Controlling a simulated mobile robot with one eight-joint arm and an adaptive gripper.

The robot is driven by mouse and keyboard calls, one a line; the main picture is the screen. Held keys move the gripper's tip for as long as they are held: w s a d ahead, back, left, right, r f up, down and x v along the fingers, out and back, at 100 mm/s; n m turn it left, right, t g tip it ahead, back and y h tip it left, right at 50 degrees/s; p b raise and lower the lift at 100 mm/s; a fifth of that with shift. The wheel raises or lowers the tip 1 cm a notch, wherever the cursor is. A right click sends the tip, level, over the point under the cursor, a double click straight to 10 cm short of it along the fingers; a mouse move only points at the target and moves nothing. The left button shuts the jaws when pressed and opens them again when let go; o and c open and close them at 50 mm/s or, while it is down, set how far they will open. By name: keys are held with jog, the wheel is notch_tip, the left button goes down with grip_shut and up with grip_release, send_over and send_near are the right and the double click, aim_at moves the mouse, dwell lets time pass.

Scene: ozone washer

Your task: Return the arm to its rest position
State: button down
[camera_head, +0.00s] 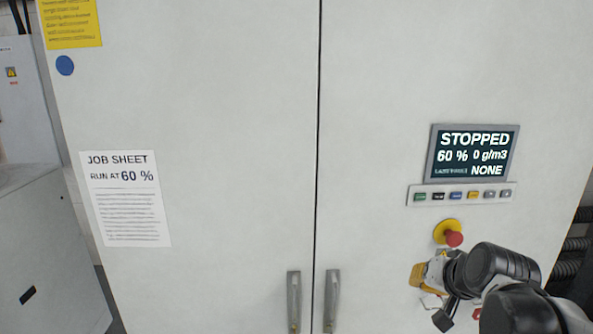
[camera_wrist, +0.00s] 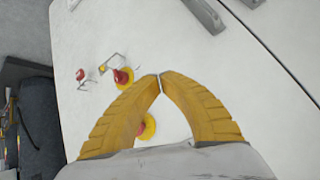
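My gripper (camera_head: 420,275) is in front of the right cabinet door in the head view, just below and left of the red emergency stop (camera_head: 454,239) on its yellow base. In the wrist view, my gripper's yellow fingers (camera_wrist: 160,77) meet at their tips, with nothing seen held between them. Past the fingers are a red knob on a yellow disc (camera_wrist: 122,77) and a smaller red part (camera_wrist: 80,74). Another red and yellow knob (camera_wrist: 147,128) shows through the gap between the fingers. My arm fills the lower right corner of the head view and hides part of the door.
The display (camera_head: 472,154) reads STOPPED, 60 %, 0 g/m3, NONE, above a button row (camera_head: 461,195). Two door handles (camera_head: 293,300) (camera_head: 331,300) stick out at the centre. A job sheet (camera_head: 125,199) reads RUN AT 60 %. Dark ribbed hoses (camera_head: 567,268) are at right.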

jog(key=s+a+f+n+g+b, duration=0.1)
jog(key=s+a+f+b, duration=0.3)
jog(key=s+f+b, duration=0.4)
jog(key=s+a+f+n+g+b, duration=0.1)
jog(key=s+a+f+n+b, duration=0.2)
jog(key=s+f+b, duration=0.5)
notch_tip(320, 180, down, 8)
jog(key=a+b, duration=0.1)
jog(key=b, duration=0.2)
jog(key=shift+s+a+f+n, duration=0.15)
jog(key=shift+s+f+n, duration=0.1)
jog(key=shift+s+n, duration=0.15)
